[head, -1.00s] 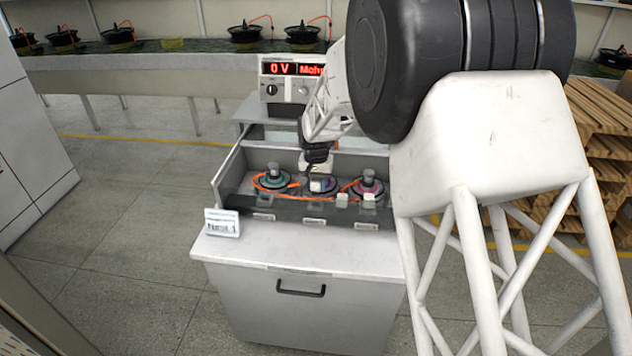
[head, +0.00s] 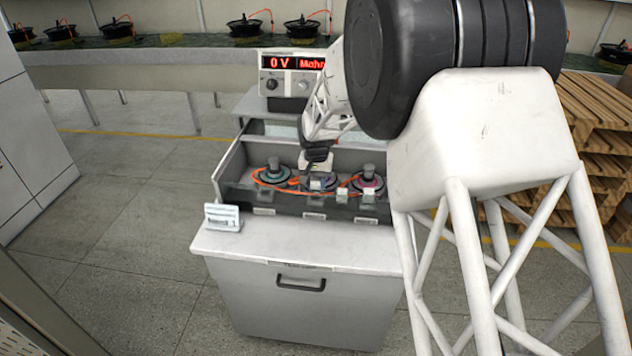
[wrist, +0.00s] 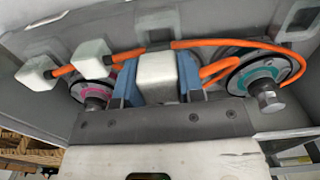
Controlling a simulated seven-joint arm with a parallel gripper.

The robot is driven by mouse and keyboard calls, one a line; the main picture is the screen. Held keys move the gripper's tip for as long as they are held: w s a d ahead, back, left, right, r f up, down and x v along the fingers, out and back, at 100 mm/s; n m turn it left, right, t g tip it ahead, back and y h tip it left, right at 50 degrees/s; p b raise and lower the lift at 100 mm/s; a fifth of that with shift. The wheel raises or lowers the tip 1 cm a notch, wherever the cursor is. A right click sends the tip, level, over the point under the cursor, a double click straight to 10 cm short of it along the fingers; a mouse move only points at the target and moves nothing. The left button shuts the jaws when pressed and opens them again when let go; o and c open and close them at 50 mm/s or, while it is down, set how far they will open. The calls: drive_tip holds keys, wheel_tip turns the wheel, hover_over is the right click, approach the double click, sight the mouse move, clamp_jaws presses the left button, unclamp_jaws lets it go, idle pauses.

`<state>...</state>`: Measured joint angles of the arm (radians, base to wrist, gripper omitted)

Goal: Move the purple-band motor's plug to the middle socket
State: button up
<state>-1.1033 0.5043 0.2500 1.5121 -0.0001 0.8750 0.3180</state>
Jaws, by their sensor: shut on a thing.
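My gripper (wrist: 157,88) has blue fingers shut on a white plug (wrist: 158,72); in the head view my gripper (head: 318,181) is over the middle of the tray. An orange cable (wrist: 210,72) loops beside the held plug. The purple-band motor (head: 331,186) is mostly hidden by my gripper, between the teal-band motor (head: 272,174) and the pink-band motor (head: 368,182). Two other white plugs (wrist: 92,58) (wrist: 36,71) sit along the wall to the left in the wrist view. I cannot make out the middle socket or whether the held plug touches it.
The grey tray's side wall (head: 230,166) and low front wall enclose the motors. Orange cables cross the tray. A small sign (head: 222,217) stands at the bench's left. A power supply reading 0 V (head: 291,76) is behind. The front bench top (head: 300,246) is clear.

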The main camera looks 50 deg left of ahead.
drive_tip(key=shift+f, duration=1.85)
idle(5.5)
drive_tip(key=o, duration=1.7)
